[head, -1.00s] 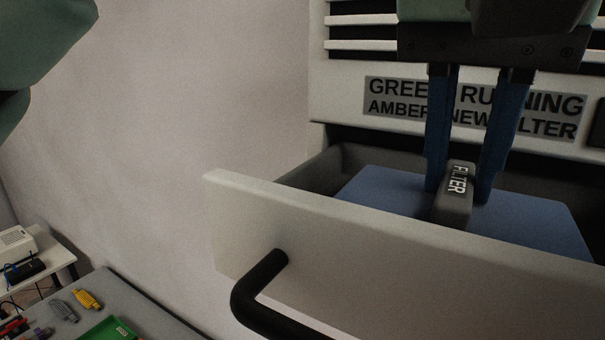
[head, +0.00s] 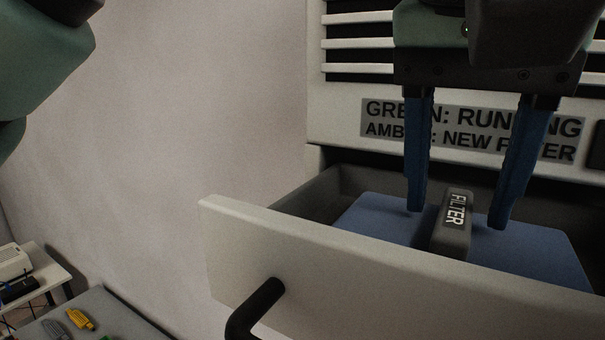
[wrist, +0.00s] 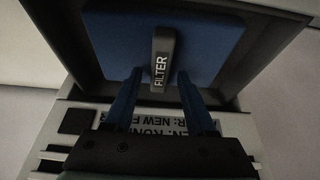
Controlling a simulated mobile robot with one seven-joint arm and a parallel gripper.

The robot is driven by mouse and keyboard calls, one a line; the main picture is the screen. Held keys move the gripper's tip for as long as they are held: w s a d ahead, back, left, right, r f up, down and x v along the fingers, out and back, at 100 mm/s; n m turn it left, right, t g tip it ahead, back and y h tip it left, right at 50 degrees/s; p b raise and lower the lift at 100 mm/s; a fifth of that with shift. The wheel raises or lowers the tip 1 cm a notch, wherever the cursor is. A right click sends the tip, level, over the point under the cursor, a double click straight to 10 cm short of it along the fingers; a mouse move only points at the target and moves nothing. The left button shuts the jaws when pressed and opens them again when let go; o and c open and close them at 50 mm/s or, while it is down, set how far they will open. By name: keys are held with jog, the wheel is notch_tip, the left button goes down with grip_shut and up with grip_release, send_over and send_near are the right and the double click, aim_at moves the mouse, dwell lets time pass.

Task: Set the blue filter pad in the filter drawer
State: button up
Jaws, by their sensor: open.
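The blue filter pad (head: 375,217) lies inside the open filter drawer (head: 262,232), with its dark grey handle marked FILTER (head: 452,222) standing up in the middle. In the wrist view the blue pad (wrist: 208,50) sits within the drawer's dark walls, its handle (wrist: 161,62) between my fingers. My gripper (head: 458,218) is open, its two blue fingers on either side of the handle with a gap to each. The fingertips are low, near the pad's top; I cannot tell if they touch it. The drawer front hides the pad's near edge.
The drawer front has a black bar handle (head: 256,308). The cabinet behind bears a label (head: 470,130) about green and amber, with vents above. At lower left are a grey table (head: 100,312) with small connectors and a white device (head: 14,262).

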aim_at(453, 217)
jog(key=p+v, duration=0.3)
jog(key=v, duration=0.2)
jog(key=shift+w+r+p, duration=0.1)
jog(key=shift+r+p, duration=0.15)
jog(key=shift+p, duration=0.05)
jog(key=shift+v, duration=0.95)
jog(key=shift+f, duration=0.1)
